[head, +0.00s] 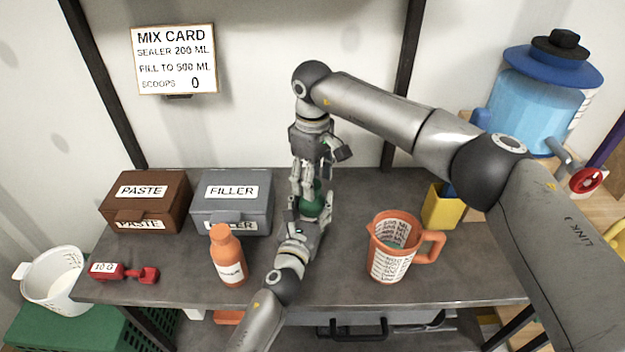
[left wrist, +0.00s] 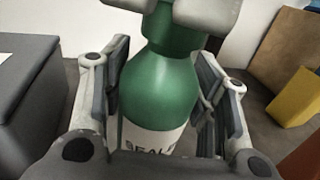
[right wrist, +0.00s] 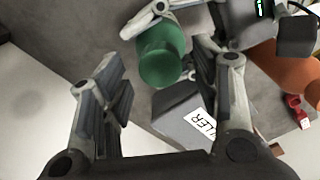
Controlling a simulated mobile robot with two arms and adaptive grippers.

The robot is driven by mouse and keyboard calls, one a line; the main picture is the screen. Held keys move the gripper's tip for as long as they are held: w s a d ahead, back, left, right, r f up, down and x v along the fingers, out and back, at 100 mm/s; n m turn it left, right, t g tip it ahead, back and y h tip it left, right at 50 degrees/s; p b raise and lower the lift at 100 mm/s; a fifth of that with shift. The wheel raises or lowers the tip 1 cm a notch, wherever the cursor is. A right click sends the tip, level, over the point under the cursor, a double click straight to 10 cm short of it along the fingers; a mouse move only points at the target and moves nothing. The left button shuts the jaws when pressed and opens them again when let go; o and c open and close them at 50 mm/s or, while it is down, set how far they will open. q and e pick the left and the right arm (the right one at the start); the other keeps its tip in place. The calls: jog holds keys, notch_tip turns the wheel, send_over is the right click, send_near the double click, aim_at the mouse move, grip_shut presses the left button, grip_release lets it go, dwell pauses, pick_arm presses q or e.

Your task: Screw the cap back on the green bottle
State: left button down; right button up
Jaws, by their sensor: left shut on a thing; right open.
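The green bottle (head: 312,207) stands upright on the grey bench, its white label partly readable in the left wrist view (left wrist: 160,95). My left gripper (head: 309,215) is shut around the bottle's body. A darker green top part (left wrist: 172,35) sits above the bottle's shoulder; I cannot tell whether it is the cap or how it is seated. In the right wrist view a round green end (right wrist: 160,66) faces the camera. My right gripper (head: 306,188) is open and points down over the bottle's top, its fingertips close to it.
The grey FILLER box (head: 232,208) and brown PASTE box (head: 146,206) stand left of the bottle. An orange bottle (head: 228,258) is near the front, and an orange measuring jug (head: 392,255) stands to the right.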

notch_tip(320, 180, up, 4)
jog(key=shift+f, duration=0.25)
jog(key=shift+c, duration=0.4)
